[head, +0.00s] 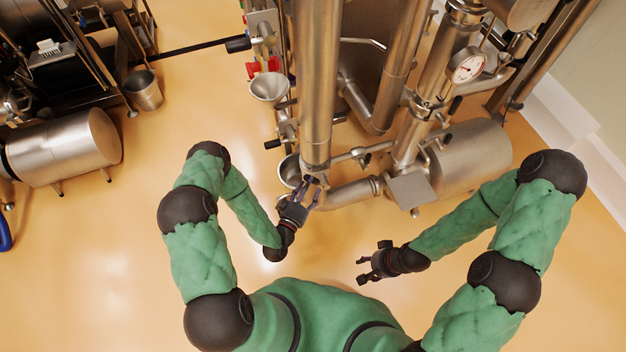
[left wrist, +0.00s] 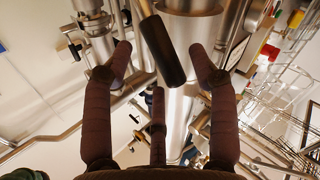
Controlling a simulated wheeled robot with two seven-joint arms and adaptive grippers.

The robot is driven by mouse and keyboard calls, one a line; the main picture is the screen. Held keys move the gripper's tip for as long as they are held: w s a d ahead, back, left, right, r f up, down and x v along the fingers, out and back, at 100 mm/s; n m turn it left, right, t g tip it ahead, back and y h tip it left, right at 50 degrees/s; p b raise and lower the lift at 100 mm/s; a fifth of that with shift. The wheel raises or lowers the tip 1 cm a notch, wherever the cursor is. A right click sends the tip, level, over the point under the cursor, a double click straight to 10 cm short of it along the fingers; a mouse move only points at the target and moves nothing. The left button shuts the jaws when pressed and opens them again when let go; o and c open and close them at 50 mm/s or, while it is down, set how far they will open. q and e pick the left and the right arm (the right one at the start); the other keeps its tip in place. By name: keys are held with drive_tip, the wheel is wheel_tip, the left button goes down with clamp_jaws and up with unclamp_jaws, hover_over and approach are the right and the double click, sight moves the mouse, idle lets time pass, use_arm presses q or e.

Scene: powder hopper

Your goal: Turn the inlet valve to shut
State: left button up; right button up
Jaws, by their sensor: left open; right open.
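In the left wrist view, a black-gripped lever handle (left wrist: 164,52), which looks like the inlet valve's, hangs tilted in front of a wide steel pipe. My left gripper (left wrist: 162,62) is open, with fingers on both sides of the handle and a third below it. I see gaps between the side fingers and the handle; depth is hard to judge. In the head view my left gripper (head: 313,187) is at the foot of the tall vertical steel pipe (head: 316,90); the handle is not clear there. My right gripper (head: 368,265) is open and empty over the floor, apart from the pipes.
A pressure gauge (head: 467,66) and a horizontal steel tank (head: 470,155) stand to the right. A steel funnel (head: 269,87) and other black-handled levers are left of the tall pipe. A separate machine with a steel cylinder (head: 80,143) is far left. The floor (head: 110,260) at left is clear.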

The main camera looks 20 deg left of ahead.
use_arm(q)
drive_tip(key=shift+w+d, duration=0.2)
drive_tip(key=shift+w, duration=0.7)
drive_tip(key=shift+w+d, duration=0.15)
drive_tip(key=shift+w, duration=0.75)
clamp_jaws()
